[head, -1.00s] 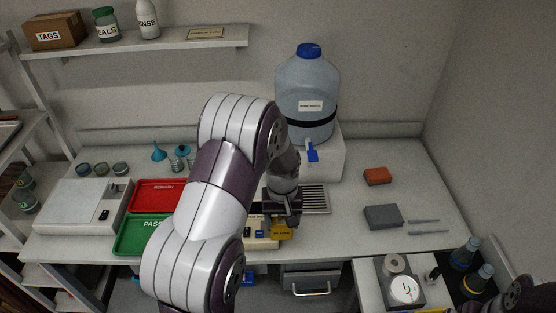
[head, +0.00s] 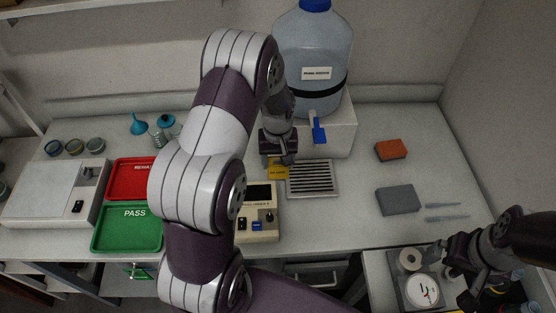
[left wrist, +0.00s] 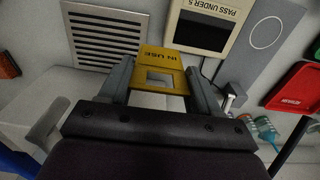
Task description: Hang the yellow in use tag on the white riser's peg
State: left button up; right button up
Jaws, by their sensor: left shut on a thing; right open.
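The yellow IN USE tag (head: 278,173) is held in my left gripper (head: 279,158), left of the white riser (head: 340,137) and above the bench. In the left wrist view the tag (left wrist: 160,56) sits between the two fingers (left wrist: 158,85), with a square opening in its near half. The riser stands under the large water bottle. I cannot make out its peg in the head view; a pale rounded bar (left wrist: 47,122) shows in the left wrist view, but I cannot tell whether it is the peg. My right gripper (head: 462,284) is open and empty at the lower right.
The water bottle (head: 313,60) has a blue tap (head: 318,130) in front of the riser. A slotted drain grille (head: 313,178) and a meter (head: 258,222) lie near the tag. Red (head: 130,166) and green (head: 112,240) trays are left; an orange sponge (head: 391,150) and grey block (head: 398,200) are right.

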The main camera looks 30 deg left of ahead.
pick_arm(q)
jog(key=shift+w+a+f+b, duration=0.2)
jog(key=shift+w+a+b, duration=0.15)
jog(key=shift+w+a, duration=0.55)
jog(key=shift+w+a+f+b, duration=0.2)
jog(key=shift+w+a+b, duration=0.2)
jog(key=shift+w, duration=0.9)
jog(key=shift+w+a+f+b, duration=0.2)
jog(key=shift+w+a+b, duration=0.1)
jog(key=shift+w+a, duration=0.65)
jog(key=shift+w+a+f, duration=0.15)
jog(key=shift+w+f, duration=0.2)
jog(key=shift+w, duration=0.35)
pick_arm(e)
jog(key=shift+w+a+f, duration=0.1)
jog(key=shift+w+f, duration=0.1)
jog(key=shift+f, duration=0.5)
jog(key=shift+w+a+f, duration=0.1)
jog(key=shift+w+f, duration=0.05)
jog(key=shift+f, duration=0.55)
pick_arm(q)
jog(key=o, duration=1.1)
